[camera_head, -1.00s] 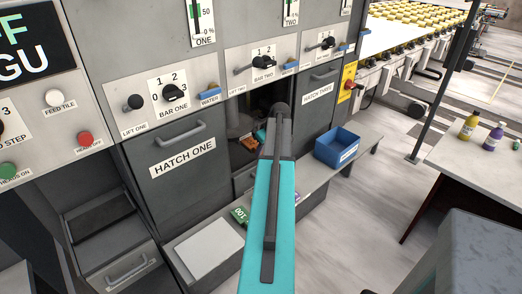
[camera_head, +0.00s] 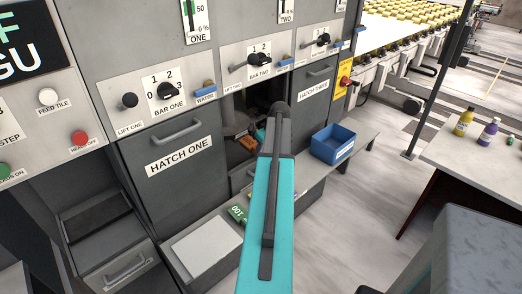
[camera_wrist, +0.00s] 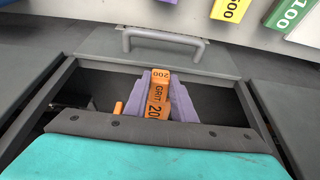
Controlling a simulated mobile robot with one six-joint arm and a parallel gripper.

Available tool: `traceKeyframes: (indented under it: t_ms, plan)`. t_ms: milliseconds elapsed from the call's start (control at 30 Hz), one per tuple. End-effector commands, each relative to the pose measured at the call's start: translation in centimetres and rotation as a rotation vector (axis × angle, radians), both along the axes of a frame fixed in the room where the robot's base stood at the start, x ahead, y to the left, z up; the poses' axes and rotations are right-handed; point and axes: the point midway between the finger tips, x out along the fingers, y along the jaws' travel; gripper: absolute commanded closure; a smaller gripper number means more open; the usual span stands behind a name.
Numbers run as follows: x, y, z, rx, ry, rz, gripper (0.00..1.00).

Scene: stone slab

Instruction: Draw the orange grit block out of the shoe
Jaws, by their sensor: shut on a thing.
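The orange grit block (camera_wrist: 158,97), marked GRIT 200, stands between two lavender pieces in the wrist view that look like the fingers of my gripper (camera_wrist: 160,88). My gripper is shut on it. In the head view, a bit of orange (camera_head: 248,142) shows inside the dark opening between hatch one and hatch three, beside my teal gripper (camera_head: 261,135). My forearm covers much of that opening. The shoe cannot be made out clearly; the teal hand and its dark edge hide what lies below the block in the wrist view.
A grey panel with a handle (camera_wrist: 165,42) lies just beyond the block. Yellow, purple and green blocks (camera_wrist: 291,17) sit past it. A blue bin (camera_head: 332,144) and a white plate (camera_head: 206,248) rest on the bench. Hatch one (camera_head: 180,156) is closed.

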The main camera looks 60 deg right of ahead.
Motion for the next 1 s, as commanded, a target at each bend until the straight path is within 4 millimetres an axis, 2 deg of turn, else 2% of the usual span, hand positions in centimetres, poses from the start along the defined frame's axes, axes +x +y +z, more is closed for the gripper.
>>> traceKeyframes:
  t_ms: [267, 1000]
  plan:
    - [-0.2, 0.1, 0.4, -0.001, -0.001, 0.0, 1.0]
    - [-2.7, 0.9, 3.0, -0.001, -0.001, 0.0, 1.0]
